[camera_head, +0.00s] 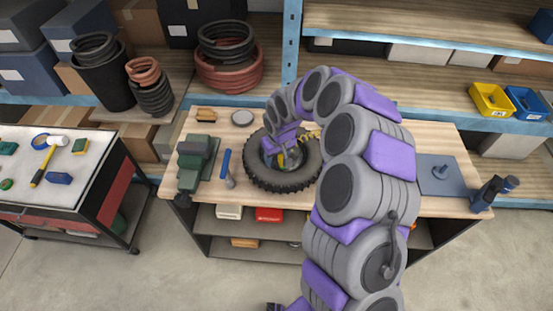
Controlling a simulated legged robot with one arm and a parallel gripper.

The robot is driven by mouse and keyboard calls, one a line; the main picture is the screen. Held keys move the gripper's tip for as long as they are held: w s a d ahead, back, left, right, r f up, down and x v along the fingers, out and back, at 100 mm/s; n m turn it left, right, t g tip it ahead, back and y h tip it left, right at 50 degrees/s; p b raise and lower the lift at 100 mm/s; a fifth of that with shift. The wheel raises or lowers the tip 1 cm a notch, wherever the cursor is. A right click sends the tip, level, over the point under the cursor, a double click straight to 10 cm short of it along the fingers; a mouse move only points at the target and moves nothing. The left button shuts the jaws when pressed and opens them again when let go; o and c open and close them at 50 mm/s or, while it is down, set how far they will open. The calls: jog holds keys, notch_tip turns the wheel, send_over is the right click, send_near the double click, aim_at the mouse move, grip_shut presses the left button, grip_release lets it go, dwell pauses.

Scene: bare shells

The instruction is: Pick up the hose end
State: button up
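My gripper (283,160) is at the end of my grey and purple arm, over the middle of a black tyre (256,181) on the wooden workbench (440,207). Its fingers are small and partly hidden by my arm, so I cannot tell whether they are open or shut. A small yellow piece shows by the fingers; I cannot tell what it is. I cannot make out a hose end for certain. Coiled black and red hoses (229,70) are stacked on the shelf behind, and another coil (150,88) stands to their left.
A green vise (195,158) and a blue-handled tool (227,168) lie left of the tyre. A round dish (242,117) is behind it. A tool cart (60,175) stands at left. Yellow (491,99) and blue (526,103) bins sit on the right shelf.

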jog(key=d, duration=0.2)
jog(key=shift+d, duration=0.8)
jog(key=shift+c, duration=1.5)
jog(key=shift+a, duration=0.2)
jog(key=shift+c, duration=0.9)
jog(key=shift+a+f, duration=0.1)
jog(key=shift+a, duration=0.8)
jog(key=shift+c, duration=1.4)
grip_shut()
jog(key=shift+d, duration=0.35)
